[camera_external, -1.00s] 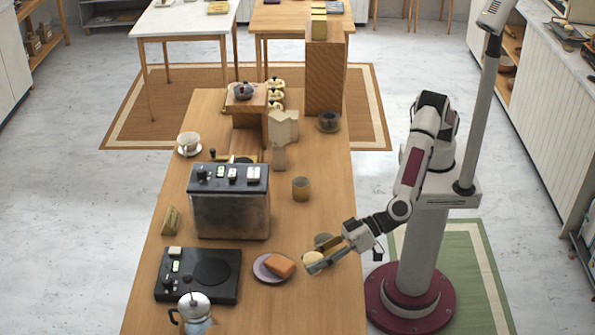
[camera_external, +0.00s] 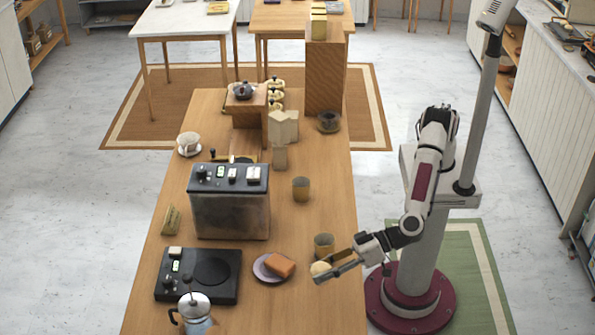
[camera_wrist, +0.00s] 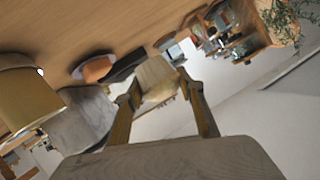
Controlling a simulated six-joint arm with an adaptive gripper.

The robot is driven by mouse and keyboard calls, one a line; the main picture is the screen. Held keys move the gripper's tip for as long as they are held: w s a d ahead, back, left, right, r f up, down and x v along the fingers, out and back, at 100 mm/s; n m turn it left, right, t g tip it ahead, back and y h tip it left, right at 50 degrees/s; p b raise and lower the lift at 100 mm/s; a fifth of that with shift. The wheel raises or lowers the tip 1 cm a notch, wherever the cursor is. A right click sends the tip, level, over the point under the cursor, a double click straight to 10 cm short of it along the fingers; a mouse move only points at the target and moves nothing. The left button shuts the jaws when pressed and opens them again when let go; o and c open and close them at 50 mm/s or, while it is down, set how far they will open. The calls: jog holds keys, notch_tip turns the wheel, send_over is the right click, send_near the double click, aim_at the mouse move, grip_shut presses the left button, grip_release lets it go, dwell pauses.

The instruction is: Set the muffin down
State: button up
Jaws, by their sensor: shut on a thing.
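The muffin (camera_external: 320,268) is a small pale, cream-coloured thing at the tips of my gripper (camera_external: 336,267). My gripper is shut on it, with one finger on either side. The muffin also shows between the two fingers in the wrist view (camera_wrist: 156,76). In the outside view it is over the right part of the wooden counter (camera_external: 225,308), near the right edge. I cannot tell how much gap there is between it and the counter top.
A plate (camera_external: 262,273) with an orange-brown cake (camera_external: 280,264) lies left of my gripper. A tan cup (camera_external: 324,246) stands just behind the muffin, and another cup (camera_external: 301,188) further back. A black hob (camera_external: 198,275) and a moka pot (camera_external: 194,311) are at the left.

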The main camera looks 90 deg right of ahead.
send_over(321, 301)
jog(key=shift+f, duration=3)
jog(key=shift+f, duration=1.85)
jog(key=shift+f, duration=0.2)
jog(key=o, duration=1.1)
jog(key=shift+r, duration=0.25)
jog(key=shift+v, duration=6)
jog(key=shift+f, duration=0.1)
